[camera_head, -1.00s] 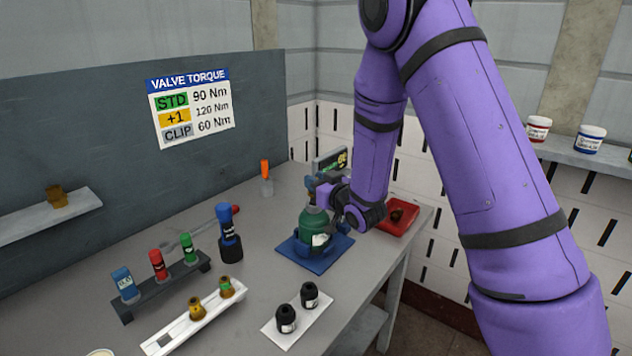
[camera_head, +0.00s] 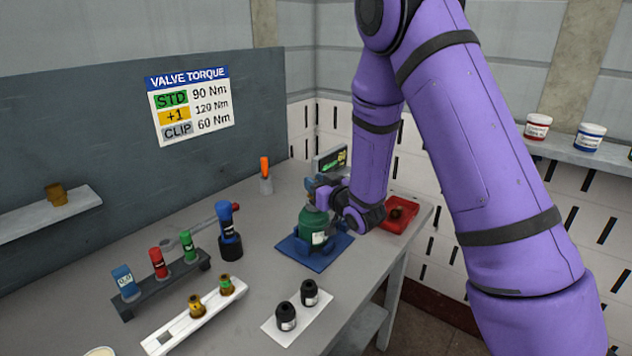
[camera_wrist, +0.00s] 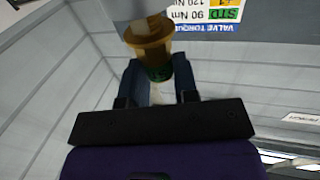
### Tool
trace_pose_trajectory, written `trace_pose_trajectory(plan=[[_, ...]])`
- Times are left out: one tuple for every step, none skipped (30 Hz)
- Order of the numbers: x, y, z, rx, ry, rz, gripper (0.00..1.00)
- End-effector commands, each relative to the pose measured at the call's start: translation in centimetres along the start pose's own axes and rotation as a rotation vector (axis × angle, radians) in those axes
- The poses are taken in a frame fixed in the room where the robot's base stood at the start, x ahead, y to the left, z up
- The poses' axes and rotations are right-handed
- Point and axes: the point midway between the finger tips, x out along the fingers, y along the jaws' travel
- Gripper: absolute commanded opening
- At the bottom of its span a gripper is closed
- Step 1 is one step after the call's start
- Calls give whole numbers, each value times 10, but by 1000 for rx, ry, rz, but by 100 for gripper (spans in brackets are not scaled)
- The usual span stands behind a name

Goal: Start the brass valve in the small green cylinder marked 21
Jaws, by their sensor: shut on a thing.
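The small green cylinder (camera_head: 314,220) stands upright in a blue holder on a blue base plate (camera_head: 290,252) on the bench. It carries a white label, whose number is too small to read. My gripper (camera_wrist: 158,85) is shut on a brass valve (camera_wrist: 148,35) with a green band, seen between the fingers in the wrist view. In the head view my gripper (camera_head: 326,186) is at the top of the green cylinder. The valve's lower end and the cylinder mouth are hidden there, so I cannot tell whether they touch.
A display (camera_head: 330,162) stands behind the cylinder, and a red tray (camera_head: 408,222) is to its right. A dark rack (camera_head: 160,285) with several coloured pieces, a white rack (camera_head: 180,335) with two brass valves, and a white plate (camera_head: 290,325) with two black pieces are nearer.

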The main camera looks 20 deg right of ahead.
Motion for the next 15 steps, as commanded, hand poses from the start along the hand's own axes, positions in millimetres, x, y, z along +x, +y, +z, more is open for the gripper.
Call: trace_pose_trajectory(plan=[[0, 0, 1, 0, 0, 0, 0], [0, 0, 2, 0, 1, 0, 0], [0, 0, 2, 0, 1, 0, 0], [0, 0, 3, 0, 1, 0, 0], [0, 0, 4, 0, 1, 0, 0], [0, 0, 4, 0, 1, 0, 0], [0, 0, 5, 0, 1, 0, 0], [0, 0, 6, 0, 1, 0, 0], [0, 0, 6, 0, 2, 0, 32], [0, 0, 5, 0, 2, 0, 39], [0, 0, 5, 0, 2, 0, 46], [0, 0, 6, 0, 2, 0, 55], [0, 0, 6, 0, 2, 0, 58], [0, 0, 6, 0, 2, 0, 58], [0, 0, 6, 0, 1, 0, 58]])
